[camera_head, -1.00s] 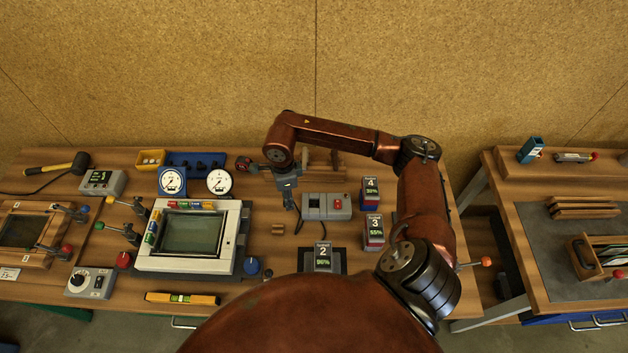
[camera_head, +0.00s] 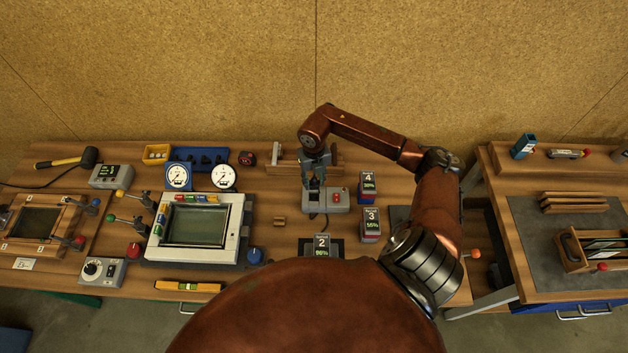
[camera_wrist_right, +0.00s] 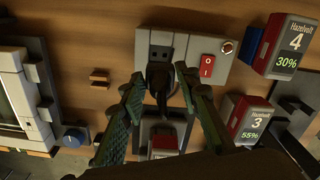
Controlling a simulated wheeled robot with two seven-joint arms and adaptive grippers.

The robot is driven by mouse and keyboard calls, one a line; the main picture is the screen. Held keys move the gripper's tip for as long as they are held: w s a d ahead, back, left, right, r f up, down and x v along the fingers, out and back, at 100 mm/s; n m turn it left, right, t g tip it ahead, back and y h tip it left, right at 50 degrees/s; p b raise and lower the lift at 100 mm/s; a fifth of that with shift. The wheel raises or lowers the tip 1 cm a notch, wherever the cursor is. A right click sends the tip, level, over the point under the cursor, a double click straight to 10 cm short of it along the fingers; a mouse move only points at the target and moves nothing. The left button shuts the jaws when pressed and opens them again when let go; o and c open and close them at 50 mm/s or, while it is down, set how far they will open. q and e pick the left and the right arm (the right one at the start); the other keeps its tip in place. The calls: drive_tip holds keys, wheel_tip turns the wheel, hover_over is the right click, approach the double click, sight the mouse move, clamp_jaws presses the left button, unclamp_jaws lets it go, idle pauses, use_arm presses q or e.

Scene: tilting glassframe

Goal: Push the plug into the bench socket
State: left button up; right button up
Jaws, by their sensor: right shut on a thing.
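The bench socket is a grey box (camera_head: 338,208) with a red switch (camera_head: 337,194), standing on the workbench. In the right wrist view the socket box (camera_wrist_right: 182,46) shows dark openings and a red rocker switch (camera_wrist_right: 207,67). My right gripper (camera_head: 317,179) is over the left part of the box, pointing down. It is shut on the black plug (camera_wrist_right: 158,76), which lies between its two fingers in the wrist view. The plug overlaps the box's face there; I cannot tell whether its pins are in the socket. My left gripper is not in view.
Numbered battery packs 4 (camera_head: 368,184) and 3 (camera_head: 371,224) stand just right of the socket, and pack 2 (camera_head: 322,245) stands in front. A framed screen (camera_head: 197,227) is on the left. A small wooden block (camera_head: 280,221) lies between them.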

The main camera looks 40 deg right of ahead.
sight(314, 188)
drive_tip(key=shift+m, duration=0.4)
wheel_tip(314, 188, down, 5)
drive_tip(key=b, duration=0.3)
drive_tip(key=shift+r, duration=0.2)
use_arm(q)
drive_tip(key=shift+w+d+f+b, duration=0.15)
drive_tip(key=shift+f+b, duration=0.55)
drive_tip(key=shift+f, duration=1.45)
use_arm(e)
drive_tip(key=shift+w+f, duration=0.1)
drive_tip(key=shift+f, duration=0.5)
use_arm(q)
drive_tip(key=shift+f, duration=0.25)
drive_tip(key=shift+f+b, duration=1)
drive_tip(key=shift+b, duration=0.2)
use_arm(e)
drive_tip(key=shift+f, duration=1.3)
drive_tip(key=o, duration=1.2)
drive_tip(key=shift+c, duration=0.2)
